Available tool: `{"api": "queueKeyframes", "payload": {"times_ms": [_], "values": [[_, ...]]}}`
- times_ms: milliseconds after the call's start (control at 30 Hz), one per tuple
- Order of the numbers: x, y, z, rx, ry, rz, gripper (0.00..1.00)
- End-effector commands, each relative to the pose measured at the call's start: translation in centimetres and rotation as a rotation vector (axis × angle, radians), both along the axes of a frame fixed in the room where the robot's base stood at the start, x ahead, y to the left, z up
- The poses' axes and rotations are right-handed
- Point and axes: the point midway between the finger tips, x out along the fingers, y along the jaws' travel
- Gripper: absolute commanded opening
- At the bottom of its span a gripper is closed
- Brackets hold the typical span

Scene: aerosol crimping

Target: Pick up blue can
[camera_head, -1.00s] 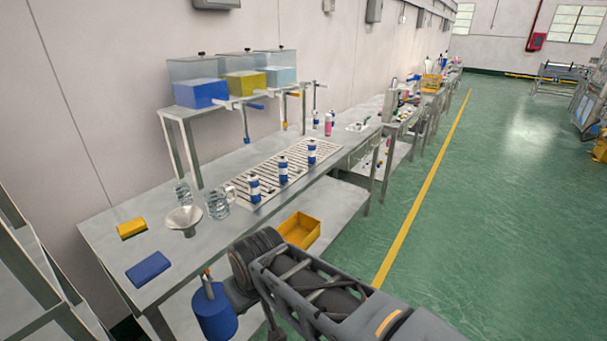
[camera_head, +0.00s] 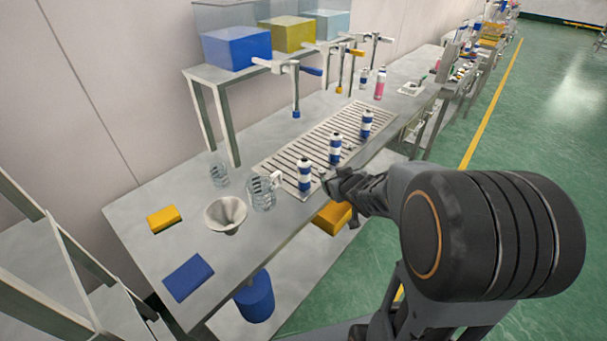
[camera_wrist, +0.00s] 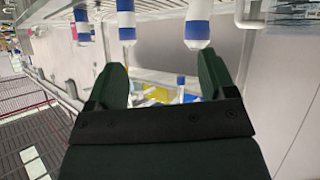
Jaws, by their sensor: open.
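Three blue-and-white banded cans stand upright in a row on the slatted rack (camera_head: 275,164). They are a near can (camera_head: 304,175), a middle can (camera_head: 335,148) and a far can (camera_head: 366,125). My gripper (camera_head: 325,178) is by the table's front edge, just right of the near can. The wrist view seems upside down. There my gripper (camera_wrist: 161,78) has its two dark fingers spread with nothing held between them. A large can (camera_wrist: 197,25), a second can (camera_wrist: 126,22) and a smaller can (camera_wrist: 82,25) hang from the top of that view.
A glass jug (camera_head: 262,194), a funnel (camera_head: 226,215), a yellow block (camera_head: 164,218) and a blue block (camera_head: 188,277) are left of the rack. Taps (camera_head: 295,95) overhang behind it. A yellow bin (camera_head: 333,218) and blue bucket (camera_head: 254,297) are below. Green floor lies right.

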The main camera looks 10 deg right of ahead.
Motion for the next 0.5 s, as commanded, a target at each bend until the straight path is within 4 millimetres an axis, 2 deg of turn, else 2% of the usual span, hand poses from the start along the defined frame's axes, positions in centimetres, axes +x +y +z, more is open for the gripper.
{"api": "queueKeyframes", "payload": {"times_ms": [200, 367, 500], "values": [[1.3, 1.2, -1.4, 0.117, -0.101, 0.165, 0.77], [2.0, 2.2, -2.1, 0.172, -0.131, 0.228, 0.77], [3.9, 3.3, -3.1, 0.187, -0.138, 0.245, 0.77]]}}
